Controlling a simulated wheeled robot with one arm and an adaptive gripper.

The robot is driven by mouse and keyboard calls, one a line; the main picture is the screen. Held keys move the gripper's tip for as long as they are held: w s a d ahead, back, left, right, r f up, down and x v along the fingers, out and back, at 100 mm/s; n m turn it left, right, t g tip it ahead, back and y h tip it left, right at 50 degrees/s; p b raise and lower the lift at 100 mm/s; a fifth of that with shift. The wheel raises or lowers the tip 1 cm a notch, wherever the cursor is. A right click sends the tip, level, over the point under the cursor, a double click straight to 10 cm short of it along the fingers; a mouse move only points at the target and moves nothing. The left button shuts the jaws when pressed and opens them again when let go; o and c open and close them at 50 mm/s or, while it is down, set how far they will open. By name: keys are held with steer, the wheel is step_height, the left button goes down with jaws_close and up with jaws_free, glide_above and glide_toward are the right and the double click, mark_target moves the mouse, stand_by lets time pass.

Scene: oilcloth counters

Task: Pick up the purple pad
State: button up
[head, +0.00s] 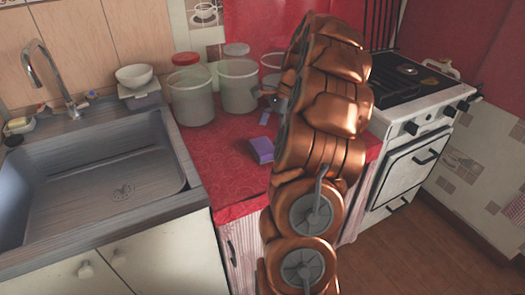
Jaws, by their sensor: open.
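The purple pad (261,150) is a small block lying on the red patterned oilcloth counter (215,155), just left of my copper-coloured arm. Its right end is close to the arm's outline in the picture. My arm covers much of the counter's right side. Only a small dark part of my gripper (274,102) seems to show at the arm's left edge, above and behind the pad in the picture. The gripper is open, and I see nothing held in it. The rest of it is hidden behind the arm.
A smaller purple item (265,118) lies behind the pad. Clear tubs (192,98) stand at the back of the counter. A sink (105,180) is on the left, with a white bowl (134,76) behind it. A white stove (410,130) stands on the right.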

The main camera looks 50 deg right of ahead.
mark_target(263, 145)
steer(key=shift+x, duration=2.7)
steer(key=shift+a+r, duration=0.1)
steer(key=shift+a, duration=0.1)
steer(key=c, duration=0.4)
